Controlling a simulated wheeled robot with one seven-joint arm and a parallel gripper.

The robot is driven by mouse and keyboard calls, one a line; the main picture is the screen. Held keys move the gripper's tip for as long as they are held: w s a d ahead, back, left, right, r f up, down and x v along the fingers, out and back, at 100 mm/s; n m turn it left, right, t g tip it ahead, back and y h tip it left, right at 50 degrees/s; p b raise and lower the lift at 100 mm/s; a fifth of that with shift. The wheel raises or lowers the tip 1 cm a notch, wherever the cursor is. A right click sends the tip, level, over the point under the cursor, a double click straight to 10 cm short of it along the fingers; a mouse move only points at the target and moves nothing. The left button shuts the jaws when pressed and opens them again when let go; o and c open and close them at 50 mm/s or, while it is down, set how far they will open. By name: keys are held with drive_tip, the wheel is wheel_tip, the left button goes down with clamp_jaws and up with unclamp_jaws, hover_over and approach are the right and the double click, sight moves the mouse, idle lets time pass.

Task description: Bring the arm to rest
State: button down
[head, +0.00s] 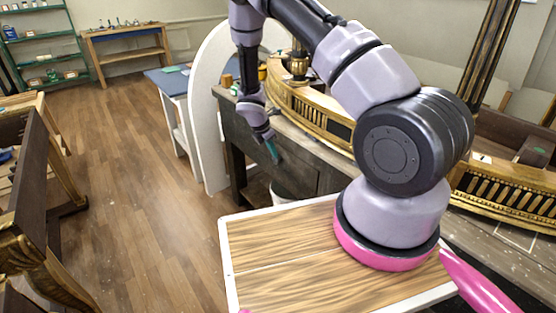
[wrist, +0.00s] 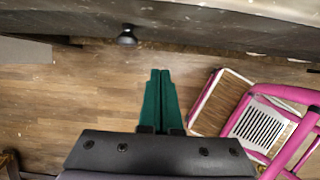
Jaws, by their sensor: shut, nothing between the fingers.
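My gripper (head: 272,151) hangs at the end of my arm in the head view, left of the arm's base, and points down in front of the dark workbench. In the wrist view its two green fingers (wrist: 160,100) lie side by side, shut with nothing between them. Wooden floor shows below the fingers. My arm is bent, with its upper links raised at the top of the head view.
The workbench (head: 240,145) carries a curved gilt console piece (head: 310,110) behind my gripper. A pale arched panel (head: 207,110) stands to its left. A carved wooden frame (head: 30,200) stands at far left. The floor (head: 140,190) between is clear.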

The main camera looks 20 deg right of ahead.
drive_tip(key=s+d+r+m+t+y, duration=0.15)
drive_tip(key=r+m, duration=0.25)
drive_tip(key=r, duration=0.7)
drive_tip(key=s+d+r+m, duration=0.15)
drive_tip(key=r+m, duration=0.35)
drive_tip(key=r, duration=0.5)
drive_tip(key=s+r+m+y, duration=0.1)
drive_tip(key=s+r+m, duration=0.25)
drive_tip(key=r, duration=0.75)
drive_tip(key=s+r+m+t+y, duration=0.1)
drive_tip(key=s+r+m+t, duration=0.1)
drive_tip(key=s+r+m, duration=0.5)
drive_tip(key=s+r+m+t+y, duration=0.2)
drive_tip(key=s+r+m, duration=0.5)
drive_tip(key=s, duration=0.9)
wheel_tip(320, 180, up, 4)
drive_tip(key=shift+a+f, duration=0.25)
drive_tip(key=shift+s+y, duration=0.1)
drive_tip(key=shift+y, duration=0.15)
